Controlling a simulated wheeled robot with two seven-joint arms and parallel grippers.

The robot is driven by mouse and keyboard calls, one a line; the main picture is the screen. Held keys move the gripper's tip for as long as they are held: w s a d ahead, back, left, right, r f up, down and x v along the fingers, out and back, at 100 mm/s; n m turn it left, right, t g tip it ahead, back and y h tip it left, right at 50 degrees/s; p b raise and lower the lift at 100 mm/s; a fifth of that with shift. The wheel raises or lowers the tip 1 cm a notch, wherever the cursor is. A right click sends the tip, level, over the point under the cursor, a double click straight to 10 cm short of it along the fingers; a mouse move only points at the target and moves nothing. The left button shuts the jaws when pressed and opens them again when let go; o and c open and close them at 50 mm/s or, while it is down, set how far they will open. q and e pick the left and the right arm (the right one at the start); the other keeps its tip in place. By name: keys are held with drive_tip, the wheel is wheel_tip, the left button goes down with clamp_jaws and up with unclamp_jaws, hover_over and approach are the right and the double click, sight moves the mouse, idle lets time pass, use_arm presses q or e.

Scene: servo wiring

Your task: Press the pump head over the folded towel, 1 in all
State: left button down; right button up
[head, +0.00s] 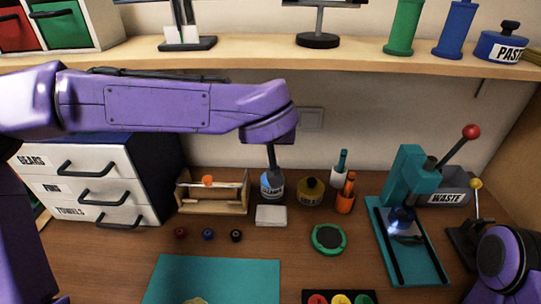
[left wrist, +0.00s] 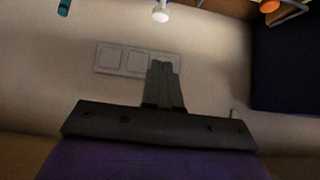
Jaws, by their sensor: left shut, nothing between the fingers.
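A bottle (head: 272,187) with a blue-and-white label stands at the back of the bench, behind a small pale folded towel (head: 271,215). My left gripper (head: 272,165) points straight down above the bottle and hides its top in the head view. In the left wrist view, the shut, empty fingers (left wrist: 164,66) point at a white pump head (left wrist: 161,14), with a visible gap between them in the picture. My right gripper is not in view; only part of my right arm shows at the lower right.
A shelf (head: 350,52) runs above my left arm. A teal press (head: 408,185) stands at the right.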

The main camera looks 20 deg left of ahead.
use_arm(q)
drive_tip(key=shift+s+d+f+p+x, duration=0.15)
drive_tip(key=shift+s+f+x, duration=0.2)
drive_tip(key=shift+x, duration=1.65)
drive_tip(key=shift+s+f+p+x, duration=0.15)
drive_tip(key=shift+s+f+x, duration=0.15)
drive_tip(key=shift+x, duration=1.7)
drive_tip(key=shift+s+d+f+p+x, duration=0.15)
drive_tip(key=shift+s+f+x, duration=0.2)
drive_tip(key=shift+x, duration=1.65)
drive_tip(key=shift+w, duration=0.1)
drive_tip(key=shift+f+p, duration=0.7)
drive_tip(key=shift+p, duration=0.1)
drive_tip(key=shift+f, duration=0.25)
drive_tip(key=v, duration=1.1)
drive_tip(key=shift+b, duration=0.45)
